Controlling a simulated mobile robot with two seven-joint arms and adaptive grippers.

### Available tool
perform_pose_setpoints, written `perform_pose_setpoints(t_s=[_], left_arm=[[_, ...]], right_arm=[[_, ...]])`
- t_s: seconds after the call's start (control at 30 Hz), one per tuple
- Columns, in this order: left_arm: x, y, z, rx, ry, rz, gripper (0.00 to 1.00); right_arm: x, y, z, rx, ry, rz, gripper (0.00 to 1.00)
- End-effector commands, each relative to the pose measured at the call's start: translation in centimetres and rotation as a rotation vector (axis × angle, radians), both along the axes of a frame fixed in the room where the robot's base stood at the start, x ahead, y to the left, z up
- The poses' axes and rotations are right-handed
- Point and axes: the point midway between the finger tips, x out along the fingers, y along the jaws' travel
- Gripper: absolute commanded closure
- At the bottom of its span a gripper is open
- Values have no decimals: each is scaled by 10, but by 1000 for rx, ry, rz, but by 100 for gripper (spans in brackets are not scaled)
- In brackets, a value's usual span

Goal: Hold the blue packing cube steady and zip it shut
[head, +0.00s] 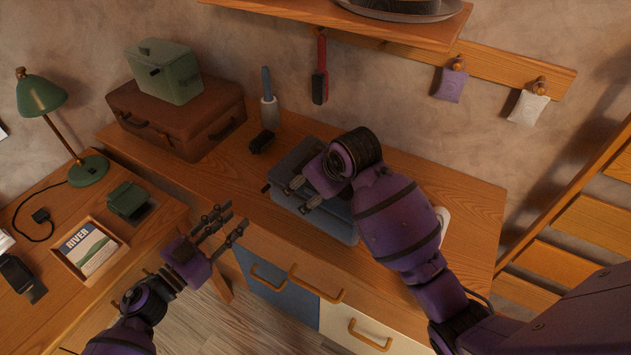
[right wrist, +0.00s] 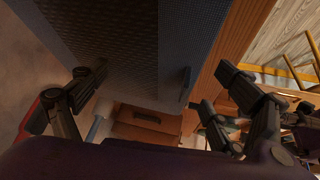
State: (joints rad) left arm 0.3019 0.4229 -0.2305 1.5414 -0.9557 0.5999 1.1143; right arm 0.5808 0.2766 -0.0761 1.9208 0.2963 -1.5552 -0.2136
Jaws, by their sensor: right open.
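The blue packing cube (head: 330,222) lies on the wooden dresser top. Its lid side and most of its right half are hidden behind my right gripper and arm. In the right wrist view the cube (right wrist: 192,38) fills the upper middle, with a small dark tab (right wrist: 186,80) on its side; I cannot tell if it is the zip pull. My right gripper (head: 303,192) is open over the cube; its fingers (right wrist: 160,88) are spread wide with nothing clearly between them. My left gripper (head: 226,222) is open and empty, left of the cube and before the dresser front.
The desk holds a green lamp (head: 40,97) and book tray (head: 72,272). A shelf (head: 300,12) overhangs the back.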

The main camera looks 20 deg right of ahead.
Motion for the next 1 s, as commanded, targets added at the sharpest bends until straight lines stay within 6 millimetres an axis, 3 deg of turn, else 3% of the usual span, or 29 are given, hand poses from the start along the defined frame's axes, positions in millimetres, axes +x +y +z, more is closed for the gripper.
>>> perform_pose_setpoints(t_s=[0.03,0.4,1.0], left_arm=[[0,0,0,0,0,0,69],[0,0,-1,-1,1,0,69],[-1,0,-3,0,3,0,69]], right_arm=[[0,0,0,0,0,0,14],[-1,1,-2,2,5,2,60],[-4,1,-8,2,18,0,69]])
